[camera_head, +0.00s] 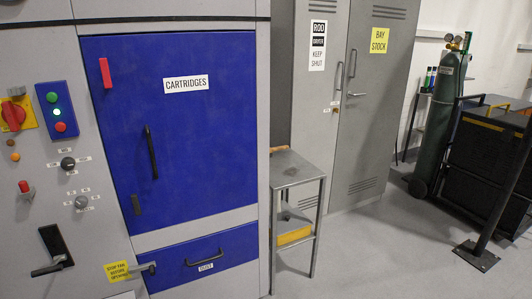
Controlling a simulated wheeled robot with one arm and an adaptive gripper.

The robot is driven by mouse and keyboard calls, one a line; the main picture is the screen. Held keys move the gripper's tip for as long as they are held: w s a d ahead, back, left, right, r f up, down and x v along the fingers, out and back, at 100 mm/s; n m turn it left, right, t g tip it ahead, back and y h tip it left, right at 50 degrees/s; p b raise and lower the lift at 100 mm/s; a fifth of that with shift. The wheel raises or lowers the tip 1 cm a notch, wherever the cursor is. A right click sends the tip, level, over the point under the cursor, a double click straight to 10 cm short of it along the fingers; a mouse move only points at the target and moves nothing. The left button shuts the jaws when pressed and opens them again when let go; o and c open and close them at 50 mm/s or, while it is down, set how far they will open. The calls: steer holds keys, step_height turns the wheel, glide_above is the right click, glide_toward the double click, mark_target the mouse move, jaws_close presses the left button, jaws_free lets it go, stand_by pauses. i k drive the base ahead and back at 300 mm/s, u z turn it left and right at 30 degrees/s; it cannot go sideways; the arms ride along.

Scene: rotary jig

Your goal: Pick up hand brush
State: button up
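I cannot pick out a hand brush for certain. My gripper is not in view.
Grey lockers (355,110) stand behind the stand. A green gas cylinder (437,125) and a dark rack (485,165) are at right. Floor (375,250) is clear right of the stand.

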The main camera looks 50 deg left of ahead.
mark_target(286, 147)
steer(key=u, duration=0.3)
steer(key=i, duration=1.75)
steer(key=u, duration=0.9)
steer(key=i, duration=1.45)
steer(key=u, duration=1.85)
steer(key=i, duration=0.75)
steer(key=u, duration=0.7)
